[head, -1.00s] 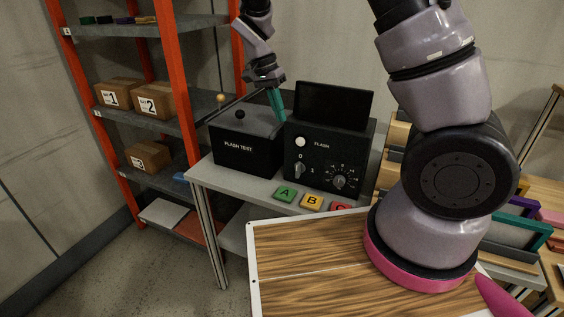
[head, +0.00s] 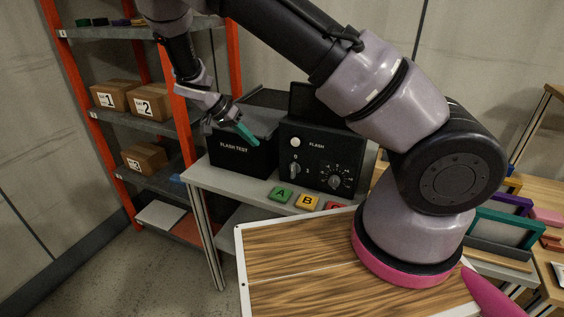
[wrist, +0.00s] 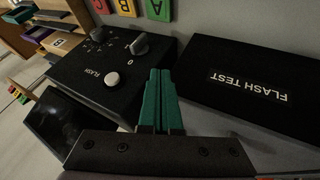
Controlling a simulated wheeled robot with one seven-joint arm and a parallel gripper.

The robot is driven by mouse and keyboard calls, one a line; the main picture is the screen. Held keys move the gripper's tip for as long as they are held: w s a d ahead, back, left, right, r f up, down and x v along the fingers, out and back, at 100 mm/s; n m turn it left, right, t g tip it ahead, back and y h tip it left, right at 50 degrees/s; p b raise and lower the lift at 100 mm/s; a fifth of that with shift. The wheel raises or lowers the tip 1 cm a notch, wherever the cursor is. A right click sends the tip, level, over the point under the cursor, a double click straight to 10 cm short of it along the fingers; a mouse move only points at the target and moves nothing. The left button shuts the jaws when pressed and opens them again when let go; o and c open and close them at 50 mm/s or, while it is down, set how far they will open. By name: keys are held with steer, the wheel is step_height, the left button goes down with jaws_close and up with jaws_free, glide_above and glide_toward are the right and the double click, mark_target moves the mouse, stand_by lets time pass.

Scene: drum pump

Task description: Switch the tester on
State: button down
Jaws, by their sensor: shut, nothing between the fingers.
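The tester is a black box (head: 316,158) marked FLASH on the low grey table. Its front has a white round button (head: 295,142), a 0/1 rotary switch (head: 294,168) and a larger numbered dial (head: 335,181). The switch seems to point toward the 0, but it is small. In the wrist view the switch (wrist: 140,43) and button (wrist: 112,79) lie left of my fingers. The dark screen (wrist: 62,125) on top is partly behind my arm in the head view. My gripper (head: 248,137) is shut and empty, with teal fingers (wrist: 160,75), apart from the switch.
The FLASH TEST box (head: 240,157) stands left of the tester, partly behind my gripper. Green A (head: 280,194), yellow B (head: 307,202) and red (head: 334,206) blocks lie before the tester. An orange-posted shelf (head: 178,128) holds boxes at left. A wood-grain board (head: 300,255) is in front.

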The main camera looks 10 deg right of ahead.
mark_target(283, 161)
steer(key=shift+s+d+f, duration=0.35)
steer(key=shift+d+f, duration=1)
steer(key=shift+d, duration=0.2)
steer(key=shift+s+d+f, duration=0.35)
steer(key=shift+d+f, duration=0.95)
steer(key=shift+d, duration=0.25)
steer(key=shift+s+d+f, duration=0.35)
steer(key=shift+d+f, duration=1)
steer(key=shift+d, duration=0.2)
